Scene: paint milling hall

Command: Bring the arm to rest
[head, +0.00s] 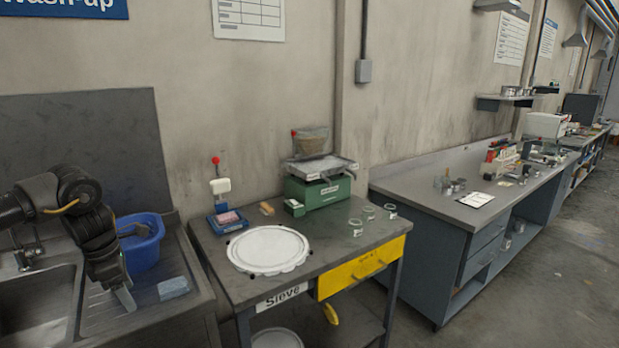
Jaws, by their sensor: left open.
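My left arm comes in from the left over the sink unit, bent downward at the wrist. Its gripper (125,298) points down over the ribbed drainboard, between the sink basin and a grey-blue block. The gripper is open, and I see nothing held in it. Whether its fingertips touch the drainboard I cannot tell. My right gripper is not in view.
A blue tub (142,243) stands right behind the left gripper, and the grey-blue block (173,288) lies to its right. The sieve table (330,270) holds a white round lid (267,249), a green scale (318,192) and several glass jars. A long workbench (440,205) stands at right.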

